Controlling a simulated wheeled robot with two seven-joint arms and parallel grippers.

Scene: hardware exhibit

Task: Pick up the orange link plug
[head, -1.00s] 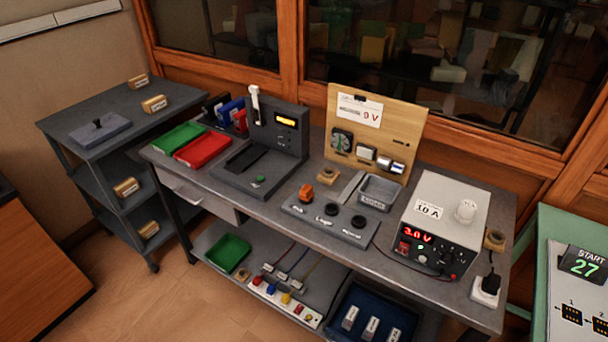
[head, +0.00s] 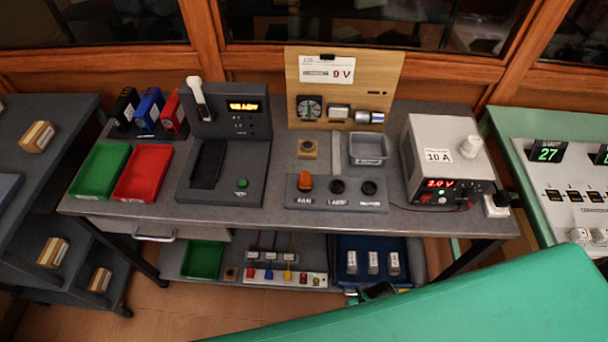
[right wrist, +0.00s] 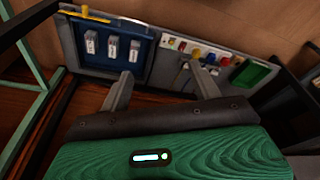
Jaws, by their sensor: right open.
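The orange link plug (head: 305,181) stands upright in the left socket of a small grey panel (head: 337,203) on the bench, beside two black sockets. It is not recognisable in the right wrist view. My right gripper (right wrist: 157,70) is open and empty, its two grey fingers spread in front of the lower shelf. In the head view, my green right arm covers the lower right, and its dark gripper end is near the blue tray (head: 345,243), well below the plug. My left gripper is not in view.
Behind the panel are a wooden block (head: 307,148), a grey bin (head: 369,148) and an upright wooden board (head: 345,75). A power supply (head: 425,130) stands right, a dark console (head: 222,185) left. The lower shelf holds a power strip (head: 262,276).

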